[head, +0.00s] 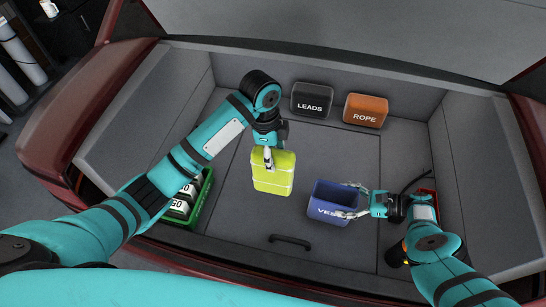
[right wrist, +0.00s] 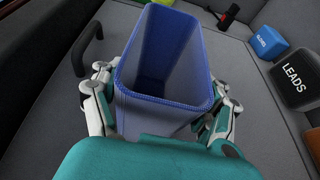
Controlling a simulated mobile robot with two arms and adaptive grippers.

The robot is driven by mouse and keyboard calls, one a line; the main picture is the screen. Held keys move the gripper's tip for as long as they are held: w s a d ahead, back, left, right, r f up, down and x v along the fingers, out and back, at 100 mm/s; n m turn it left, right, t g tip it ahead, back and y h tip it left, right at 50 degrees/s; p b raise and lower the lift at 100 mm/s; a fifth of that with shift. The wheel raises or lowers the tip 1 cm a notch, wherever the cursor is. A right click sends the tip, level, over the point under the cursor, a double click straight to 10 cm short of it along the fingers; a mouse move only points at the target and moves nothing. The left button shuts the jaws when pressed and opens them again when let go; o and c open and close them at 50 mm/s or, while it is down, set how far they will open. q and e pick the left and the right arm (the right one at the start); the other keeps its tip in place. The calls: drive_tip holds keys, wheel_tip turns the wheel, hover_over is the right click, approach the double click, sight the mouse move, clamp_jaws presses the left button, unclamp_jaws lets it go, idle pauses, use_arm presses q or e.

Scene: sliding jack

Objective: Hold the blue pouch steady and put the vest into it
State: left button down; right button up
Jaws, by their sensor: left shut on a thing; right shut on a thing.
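The blue pouch (head: 330,208) stands upright and open at the top on the trunk floor, with a white label on its front. My right gripper (head: 350,200) is shut on its right side. In the right wrist view the pouch (right wrist: 165,75) looks empty, with the fingers on either side of it. The folded yellow-green vest (head: 273,174) is left of the pouch, in my left gripper (head: 269,160), which is shut on its top edge. Whether the vest touches the floor I cannot tell. A bit of yellow-green shows beyond the pouch rim in the right wrist view.
A black LEADS case (head: 312,100) and an orange ROPE case (head: 365,111) stand at the back wall. A green crate (head: 201,200) with grey weights is at the left, partly behind my left arm. A black handle (head: 290,241) is on the front floor.

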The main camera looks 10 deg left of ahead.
use_arm(q)
drive_tip(key=shift+r, duration=2.6)
drive_tip(key=w+d, duration=0.1)
drive_tip(key=d, duration=1.8)
drive_tip(key=shift+f+m, duration=0.3)
drive_tip(key=shift+m, duration=0.1)
drive_tip(key=shift+f, duration=0.1)
drive_tip(key=shift+f, duration=7.65)
